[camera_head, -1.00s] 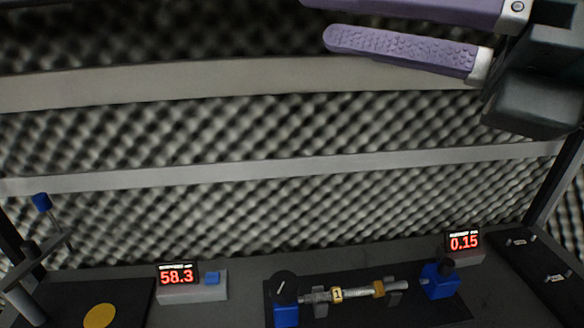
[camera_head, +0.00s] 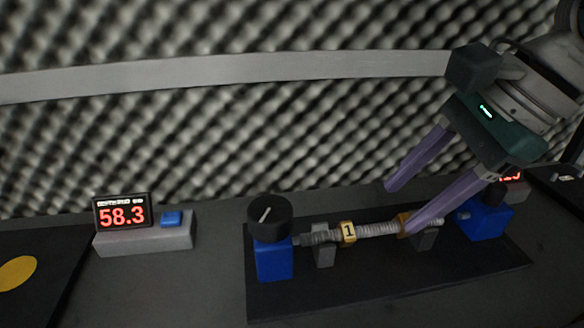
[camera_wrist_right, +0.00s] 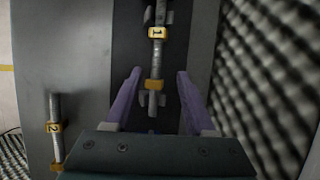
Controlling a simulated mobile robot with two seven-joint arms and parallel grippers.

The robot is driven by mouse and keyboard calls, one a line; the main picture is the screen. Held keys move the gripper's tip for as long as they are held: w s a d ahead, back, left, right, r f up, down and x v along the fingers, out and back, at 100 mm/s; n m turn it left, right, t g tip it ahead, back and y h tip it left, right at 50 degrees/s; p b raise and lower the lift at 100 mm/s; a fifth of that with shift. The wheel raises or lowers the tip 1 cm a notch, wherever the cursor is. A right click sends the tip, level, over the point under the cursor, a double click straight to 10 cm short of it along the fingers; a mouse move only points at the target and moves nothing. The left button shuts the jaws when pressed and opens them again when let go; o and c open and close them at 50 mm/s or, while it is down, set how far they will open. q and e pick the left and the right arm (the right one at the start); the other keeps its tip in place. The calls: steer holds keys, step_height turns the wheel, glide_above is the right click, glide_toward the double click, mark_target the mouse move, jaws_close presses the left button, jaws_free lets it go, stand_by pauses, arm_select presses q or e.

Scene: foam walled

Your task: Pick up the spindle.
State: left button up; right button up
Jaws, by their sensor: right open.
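The spindle (camera_head: 376,230), a grey threaded rod with yellow collars and a "1" tag, lies level across two grey supports on a black plate. In the right wrist view the spindle (camera_wrist_right: 156,58) runs away from me between the fingers. My right gripper (camera_head: 399,209) is open and empty, with its purple fingers pointing down at the spindle's right-hand part. One finger overlaps the right collar in the head view; I cannot tell whether they touch. The right gripper (camera_wrist_right: 159,75) has one finger on each side of the spindle in the wrist view. My left gripper is not in view.
A blue block with a black knob (camera_head: 270,240) stands at the spindle's left end, and another blue block (camera_head: 484,220) at its right. A display reading 58.3 (camera_head: 122,215) stands left. A second rod tagged "2" (camera_wrist_right: 55,130) lies apart. A foam wall (camera_head: 200,150) rises behind.

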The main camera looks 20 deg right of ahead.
mark_target(381, 227)
steer(key=x, duration=0.4)
steer(key=shift+s+a, duration=0.25)
steer(key=shift+s, duration=0.05)
steer(key=shift+w+a+f, duration=0.1)
steer(key=shift+w+f, duration=0.1)
steer(key=shift+f, duration=0.3)
jaws_close()
steer(key=shift+r, duration=0.1)
stand_by(0.5)
